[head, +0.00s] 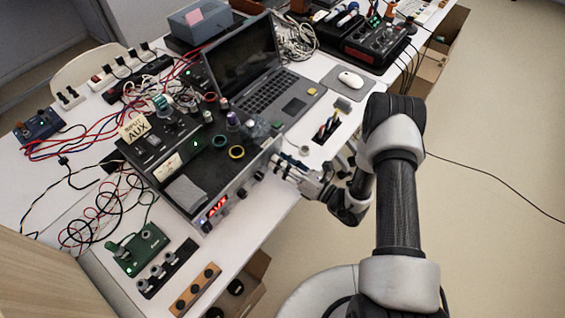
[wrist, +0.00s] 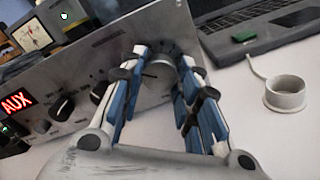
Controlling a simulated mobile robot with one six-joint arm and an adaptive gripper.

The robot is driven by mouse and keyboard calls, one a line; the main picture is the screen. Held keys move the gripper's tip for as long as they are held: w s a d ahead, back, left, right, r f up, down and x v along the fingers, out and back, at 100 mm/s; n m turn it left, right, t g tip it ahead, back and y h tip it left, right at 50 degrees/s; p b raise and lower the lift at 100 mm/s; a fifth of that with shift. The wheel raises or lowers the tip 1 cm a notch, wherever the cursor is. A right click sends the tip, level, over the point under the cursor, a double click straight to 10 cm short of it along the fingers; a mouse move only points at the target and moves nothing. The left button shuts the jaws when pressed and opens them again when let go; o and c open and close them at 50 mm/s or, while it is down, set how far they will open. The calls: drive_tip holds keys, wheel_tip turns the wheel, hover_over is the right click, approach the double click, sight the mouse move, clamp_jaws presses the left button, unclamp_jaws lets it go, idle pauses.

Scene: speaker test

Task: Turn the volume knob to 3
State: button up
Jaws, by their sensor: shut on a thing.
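The amplifier's silver front panel (wrist: 85,75) faces my gripper, with a red lit AUX display (wrist: 15,103) at its left end. A round silver knob (wrist: 160,70), likely the volume knob, is near the panel's right end. My gripper (wrist: 161,62) is shut on this knob, one blue-padded finger on each side. Its pointer and the numbers around it are too small or covered to read. In the head view, my gripper (head: 279,165) meets the right part of the front panel (head: 232,188); the fingers hide the knob there.
Two black knobs (wrist: 62,106) (wrist: 98,92) sit left of the fingers, the nearer one close to the left finger. A white cup-like ring (wrist: 285,93) stands right of my gripper. A laptop (head: 270,90) is behind. Tape rolls and small items lie on the amplifier's top (head: 215,165).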

drive_tip(key=o, duration=1.1)
drive_tip(key=v, duration=1.2)
